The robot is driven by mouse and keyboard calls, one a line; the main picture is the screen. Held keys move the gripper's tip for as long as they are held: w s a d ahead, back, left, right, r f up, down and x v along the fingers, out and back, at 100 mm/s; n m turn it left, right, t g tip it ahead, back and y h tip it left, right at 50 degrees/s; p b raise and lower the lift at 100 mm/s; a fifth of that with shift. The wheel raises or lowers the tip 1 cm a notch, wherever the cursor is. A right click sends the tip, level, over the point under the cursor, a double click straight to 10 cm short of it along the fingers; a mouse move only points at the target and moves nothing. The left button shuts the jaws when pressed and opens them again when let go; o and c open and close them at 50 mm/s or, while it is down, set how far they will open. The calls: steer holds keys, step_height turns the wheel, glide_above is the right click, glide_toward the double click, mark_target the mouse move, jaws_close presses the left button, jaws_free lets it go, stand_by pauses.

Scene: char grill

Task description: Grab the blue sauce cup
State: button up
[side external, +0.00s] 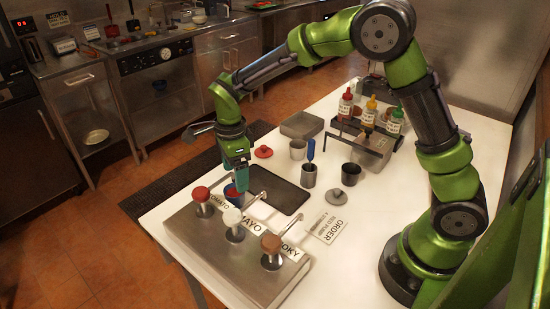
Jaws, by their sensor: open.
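A small blue cup (230,190) with something red at its top is by the tomato pump, near the front of the white table. My gripper (240,187) points down right beside and over it, with its jaws open. The gripper hides part of the cup, and I cannot tell whether the fingers touch it.
A steel pump box (240,255) with red, white and brown pump tops stands in front. A dark tray (278,190) lies behind it. Metal cups (309,176), one holding a blue-handled tool, a red lid (264,152) and a bottle rack (365,145) stand further back.

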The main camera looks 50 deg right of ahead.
mark_target(234, 187)
steer(key=f, duration=0.5)
steer(key=shift+w+a+f, duration=0.15)
steer(key=shift+w+f, duration=0.15)
steer(key=shift+w, duration=0.1)
steer(key=c, duration=1.3)
